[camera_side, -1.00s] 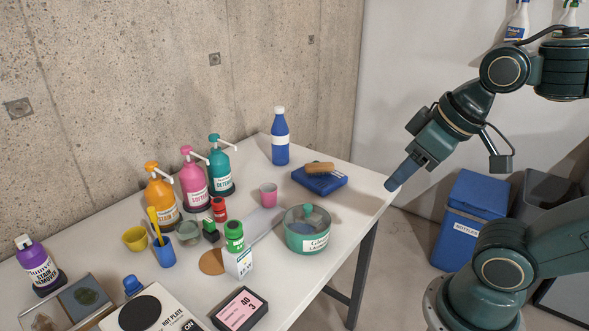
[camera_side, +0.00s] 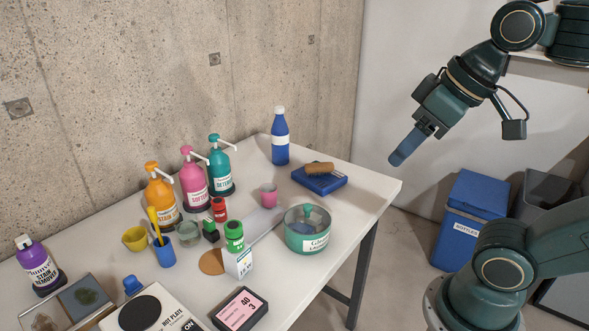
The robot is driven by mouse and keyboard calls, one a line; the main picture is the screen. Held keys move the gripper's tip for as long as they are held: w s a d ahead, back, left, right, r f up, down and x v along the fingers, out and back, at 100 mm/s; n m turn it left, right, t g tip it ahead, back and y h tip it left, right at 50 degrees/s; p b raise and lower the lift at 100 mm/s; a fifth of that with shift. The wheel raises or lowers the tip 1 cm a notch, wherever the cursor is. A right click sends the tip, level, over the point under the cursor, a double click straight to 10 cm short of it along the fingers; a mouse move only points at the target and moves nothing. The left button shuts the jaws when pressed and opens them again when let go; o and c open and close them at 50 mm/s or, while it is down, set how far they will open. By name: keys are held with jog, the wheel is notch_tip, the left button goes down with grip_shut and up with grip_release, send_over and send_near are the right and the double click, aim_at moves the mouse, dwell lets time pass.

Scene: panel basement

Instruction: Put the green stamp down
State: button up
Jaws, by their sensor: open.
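A small dark green block-like thing (camera_side: 211,233), which looks like the green stamp, stands on the table (camera_side: 330,230) between the glass jar and the green-capped bottle. It is partly crowded by its neighbours, so its details are hard to tell. My gripper (camera_side: 399,158) is up in the air beyond the table's right edge, well apart from the stamp. It is open, and I see nothing held in it.
A red-topped bottle (camera_side: 219,209) and a green-capped bottle (camera_side: 234,237) stand close to the stamp. A blue bin (camera_side: 466,220) is on the floor at right.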

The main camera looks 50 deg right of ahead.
jog(key=w+a+n+t+y, duration=0.1)
jog(key=w+a+t+y, duration=0.15)
jog(key=w, duration=1.25)
jog(key=w+a+n+t+y, duration=0.1)
jog(key=w+a+t+y, duration=0.15)
jog(key=w, duration=1.25)
send_near(210, 229)
jog(key=s+d, duration=0.2)
jog(key=d, duration=0.2)
jog(key=shift+w+a+r+t+y, duration=0.15)
jog(key=shift+r+t+y, duration=0.15)
jog(key=shift+r+y, duration=0.15)
jog(key=shift+x, duration=4.3)
jog(key=shift+a+r, duration=0.1)
